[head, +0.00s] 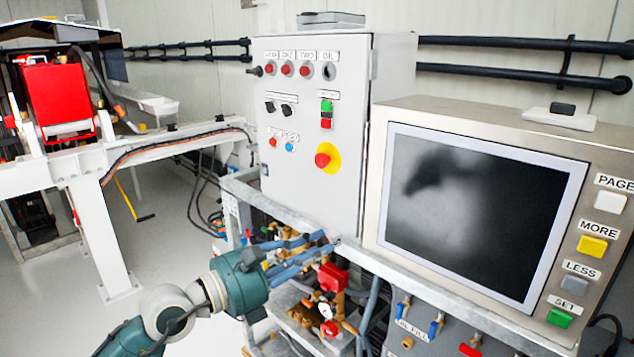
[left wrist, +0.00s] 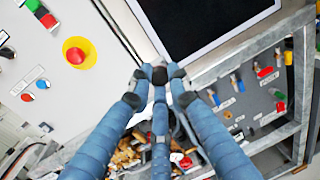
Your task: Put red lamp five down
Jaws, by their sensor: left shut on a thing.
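My left gripper (head: 326,243) has blue fingers that stretch right, in front of the lower edge of the grey control cabinet. In the left wrist view its dark fingertips (left wrist: 160,76) come together near the cabinet's lower edge and the screen's corner. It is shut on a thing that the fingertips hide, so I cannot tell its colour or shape. No lamp marked five can be made out. Several red lamps (head: 287,69) sit in a row high on the cabinet (head: 345,75). My right gripper is not in view.
A screen console (head: 376,200) with labelled buttons stands to the right. A yellow-ringed red stop button (head: 323,160) is on the cabinet. Below are a metal frame, pipes and brass valves (head: 300,315). A white steel frame (head: 95,230) stands left, with open floor between.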

